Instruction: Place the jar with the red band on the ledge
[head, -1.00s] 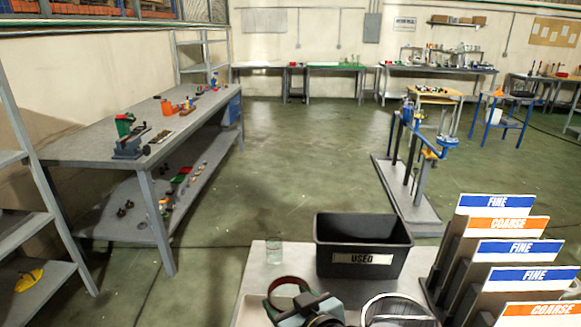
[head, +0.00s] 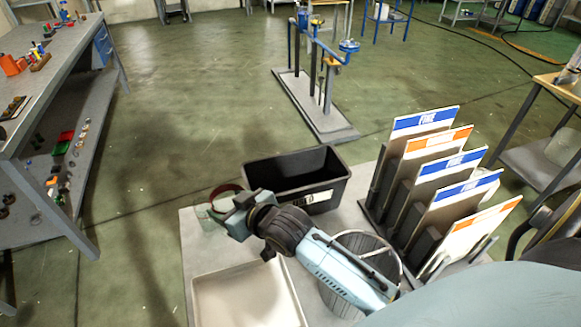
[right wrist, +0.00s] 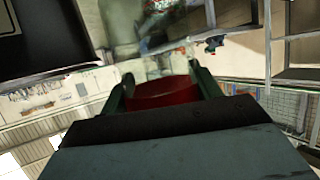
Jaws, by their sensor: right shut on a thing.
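The jar with the red band (head: 224,191) is held by my right gripper (head: 230,207) above the table's far left part. The gripper is shut on it and hides much of it. In the right wrist view the red band (right wrist: 160,92) fills the space between the two fingers. A clear glass jar (head: 203,213) shows just left of the gripper, partly hidden, by the table's far left corner. I cannot tell which surface is the ledge. My left gripper is not in view.
A black bin labelled USED (head: 265,180) stands close right of the gripper. A rack of FINE and COARSE boards (head: 425,165) stands right of it. A pale tray (head: 215,300) and a round wire-rimmed basket (head: 335,298) are nearer. Open floor lies beyond the table.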

